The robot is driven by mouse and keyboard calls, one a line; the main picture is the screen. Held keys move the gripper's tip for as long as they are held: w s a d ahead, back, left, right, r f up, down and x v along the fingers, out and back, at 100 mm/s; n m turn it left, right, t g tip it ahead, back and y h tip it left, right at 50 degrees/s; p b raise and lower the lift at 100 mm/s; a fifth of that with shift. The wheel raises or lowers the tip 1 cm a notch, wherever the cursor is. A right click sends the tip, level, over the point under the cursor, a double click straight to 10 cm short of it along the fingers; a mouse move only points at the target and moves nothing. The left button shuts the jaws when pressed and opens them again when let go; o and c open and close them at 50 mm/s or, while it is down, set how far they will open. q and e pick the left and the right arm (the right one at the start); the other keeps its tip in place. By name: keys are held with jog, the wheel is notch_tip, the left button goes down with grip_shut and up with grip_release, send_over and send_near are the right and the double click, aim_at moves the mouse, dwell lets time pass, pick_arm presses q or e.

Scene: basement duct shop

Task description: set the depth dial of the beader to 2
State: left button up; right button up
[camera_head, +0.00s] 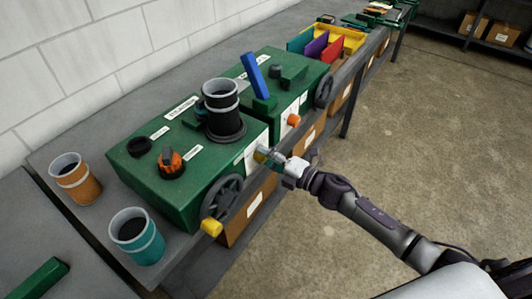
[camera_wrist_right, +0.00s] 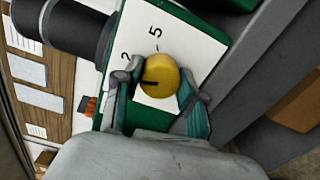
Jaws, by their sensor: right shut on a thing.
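The beader (camera_head: 165,205) is a green box on the bench, with a black handwheel (camera_head: 222,198) on its near side. Its depth dial is a yellow knob (camera_wrist_right: 160,76) on a white plate (camera_wrist_right: 185,42) marked with a 2 and a 5. In the wrist view the knob's black line points left, below the 2; whether it lines up with a mark I cannot tell. My right gripper (camera_wrist_right: 158,84) is shut on the dial, one finger on each side. In the head view the right gripper (camera_head: 268,158) mostly covers the dial. My left gripper is not in view.
On the beader are an orange knob (camera_head: 170,162) and a black cylinder (camera_head: 222,108). A second green machine (camera_head: 312,70) with a blue lever (camera_head: 255,74) stands behind. Orange (camera_head: 78,182) and teal (camera_head: 140,243) cups stand at left. The floor at right is clear.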

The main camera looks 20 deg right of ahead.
jog(key=shift+m+p, duration=0.55)
jog(key=shift+m, duration=0.95)
jog(key=o, duration=1.1)
jog(key=shift+o, duration=0.2)
jog(key=shift+s+d, duration=0.1)
jog(key=v, duration=1.1)
jog(key=shift+s+d, duration=0.25)
jog(key=shift+s, duration=0.05)
jog(key=shift+f, duration=0.1)
